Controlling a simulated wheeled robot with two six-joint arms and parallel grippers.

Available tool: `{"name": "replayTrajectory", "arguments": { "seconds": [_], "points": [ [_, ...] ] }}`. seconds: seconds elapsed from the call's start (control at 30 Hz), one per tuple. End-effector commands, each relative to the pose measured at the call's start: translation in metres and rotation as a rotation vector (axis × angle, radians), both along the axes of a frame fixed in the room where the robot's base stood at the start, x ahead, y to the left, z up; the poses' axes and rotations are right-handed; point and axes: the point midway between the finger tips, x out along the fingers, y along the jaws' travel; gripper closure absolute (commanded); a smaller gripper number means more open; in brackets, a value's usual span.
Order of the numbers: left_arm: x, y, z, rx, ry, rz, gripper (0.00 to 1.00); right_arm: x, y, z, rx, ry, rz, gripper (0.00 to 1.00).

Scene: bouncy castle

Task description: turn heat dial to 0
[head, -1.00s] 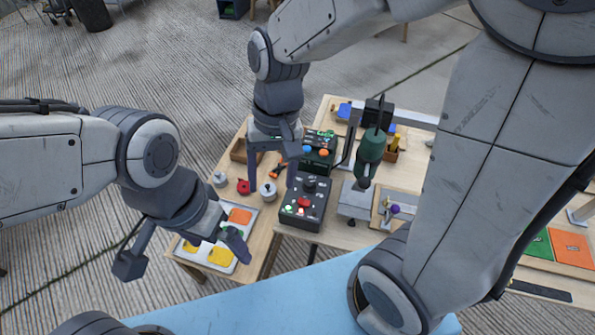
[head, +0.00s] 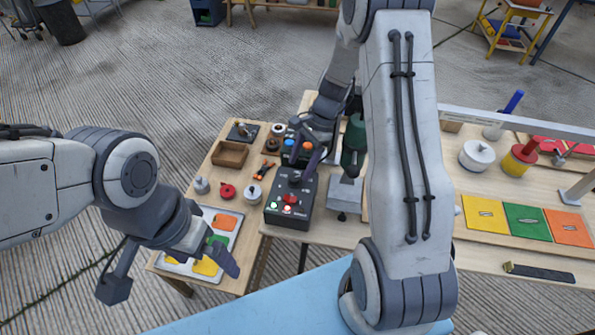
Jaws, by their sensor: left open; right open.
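A black control box (head: 278,215) stands on the wooden table. It has a black dial (head: 295,179) near its far end, a red knob (head: 290,199) in the middle, and lit green and red lights at the near end. I cannot read its labels or the dial setting. My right gripper (head: 305,150) is open above the box's far end, one finger pointing down close to the dial; contact is unclear and its other finger is hard to make out. My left gripper (head: 170,274) is open and empty, beside and above the tray with coloured pieces.
A second box (head: 296,157) with coloured buttons sits behind. A green drill-press-like tool (head: 354,142) stands right of my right gripper. The tray (head: 222,262), a red lid (head: 227,191) and a wooden box (head: 230,153) lie left. Coloured squares (head: 525,221) lie far right.

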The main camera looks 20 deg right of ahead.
Motion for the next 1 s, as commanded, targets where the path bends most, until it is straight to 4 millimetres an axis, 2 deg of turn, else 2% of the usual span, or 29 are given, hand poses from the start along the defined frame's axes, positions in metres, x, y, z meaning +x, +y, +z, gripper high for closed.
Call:
{"name": "replayTrajectory", "arguments": {
  "seconds": [0.1,0.23,0.57,0.67,0.7,0.77,1.0],
  "points": [
    [0.000,0.000,0.000,0.000,0.000,0.000,0.00,-0.002,0.007,-0.017,0.001,0.002,0.001,0.30],
    [0.000,0.000,0.000,0.000,0.000,0.000,0.00,-0.002,0.011,-0.027,0.000,0.001,0.000,0.30],
    [0.000,0.000,0.000,0.000,0.000,0.000,0.00,-0.003,0.013,-0.030,-0.001,-0.001,0.002,0.30],
    [0.000,0.000,0.000,0.000,0.000,0.000,0.00,-0.003,0.012,-0.030,-0.001,-0.001,0.001,0.64],
    [0.000,0.000,0.000,0.000,0.000,0.000,0.00,-0.003,0.012,-0.030,-0.001,-0.001,0.001,0.79],
    [0.000,0.000,0.000,0.000,0.000,0.000,0.00,-0.003,0.012,-0.030,-0.001,-0.001,0.001,1.00],
    [0.000,0.000,0.001,0.000,0.000,0.000,0.00,-0.002,0.012,-0.030,-0.001,-0.001,0.013,1.00]
  ]
}}
